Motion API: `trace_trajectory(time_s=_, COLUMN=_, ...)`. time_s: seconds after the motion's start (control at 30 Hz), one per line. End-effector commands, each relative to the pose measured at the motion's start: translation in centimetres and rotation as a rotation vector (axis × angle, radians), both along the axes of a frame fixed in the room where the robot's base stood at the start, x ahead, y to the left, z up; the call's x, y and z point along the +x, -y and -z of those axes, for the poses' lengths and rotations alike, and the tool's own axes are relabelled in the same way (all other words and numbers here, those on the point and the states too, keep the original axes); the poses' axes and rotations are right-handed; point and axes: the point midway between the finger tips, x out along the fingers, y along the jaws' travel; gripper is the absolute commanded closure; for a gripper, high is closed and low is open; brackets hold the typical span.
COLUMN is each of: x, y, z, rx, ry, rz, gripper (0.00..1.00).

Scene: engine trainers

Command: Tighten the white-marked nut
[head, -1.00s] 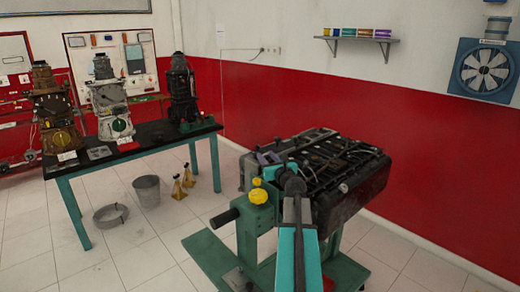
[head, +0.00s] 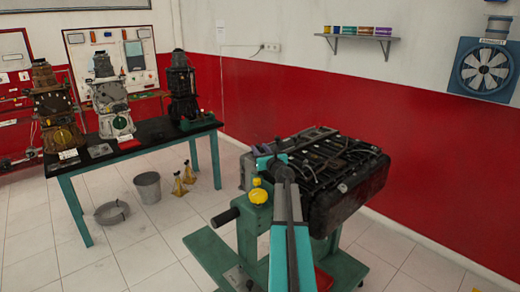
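A dark engine block (head: 345,185) is mounted on a green stand (head: 255,215) in the head view. The white-marked nut cannot be made out on it at this size. My arm reaches up from the bottom edge and ends in front of the engine's left end. My gripper cannot be made out there; the arm's own links and the engine's dark parts hide it. Whether it touches anything is not visible.
A yellow knob (head: 258,196) and a black crank handle (head: 224,217) stick out from the stand beside my arm. A table (head: 150,143) with several engine trainers stands at the left. A bucket (head: 148,187) is on the floor. A red wall is behind the engine.

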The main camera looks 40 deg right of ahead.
Motion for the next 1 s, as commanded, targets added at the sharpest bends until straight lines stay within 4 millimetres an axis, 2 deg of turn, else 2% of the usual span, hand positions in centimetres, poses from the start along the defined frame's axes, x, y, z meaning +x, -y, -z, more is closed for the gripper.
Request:
trace_trajectory(time_s=0.3, x=0.09, y=0.02, z=0.02, rx=0.0, ry=0.0, rz=0.0, gripper=0.66)
trace_trajectory(time_s=0.5, x=0.09, y=0.03, z=0.01, rx=0.0, ry=0.0, rz=0.0, gripper=1.0)
trace_trajectory(time_s=1.0, x=0.17, y=-0.21, z=0.05, rx=0.0, ry=0.0, rz=0.04, gripper=1.0)
